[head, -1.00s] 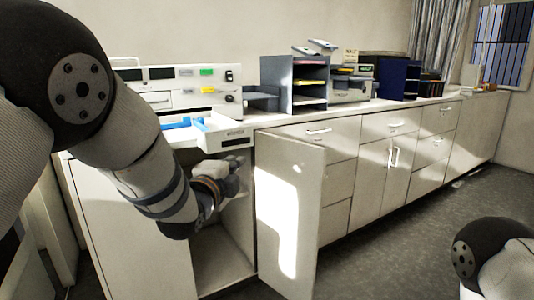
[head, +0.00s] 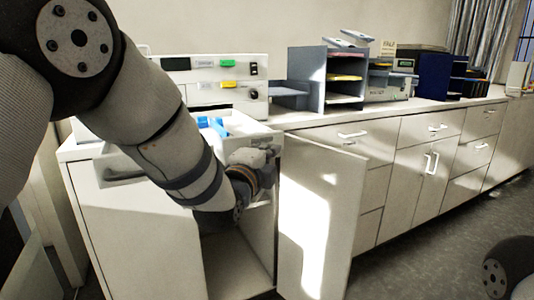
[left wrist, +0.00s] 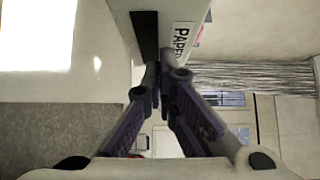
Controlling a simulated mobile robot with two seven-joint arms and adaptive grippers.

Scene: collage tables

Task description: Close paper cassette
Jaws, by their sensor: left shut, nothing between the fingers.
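The paper cassette (head: 245,127) is a white tray that sticks out of the front of the white printer (head: 215,85), with blue parts (head: 213,124) inside. My left gripper (head: 268,153) is at the cassette's front and hides much of it. In the left wrist view the left gripper (left wrist: 160,72) is shut and empty, its fingertips close to the cassette's white front (left wrist: 185,38), which has a black slot and the word PAPER. I cannot tell whether they touch. My right gripper is out of view; only part of my right arm shows at lower right.
An open cabinet door (head: 318,215) stands out below and right of the cassette. A grey file shelf (head: 306,78) is on the counter right of the printer. Farther along are more office items.

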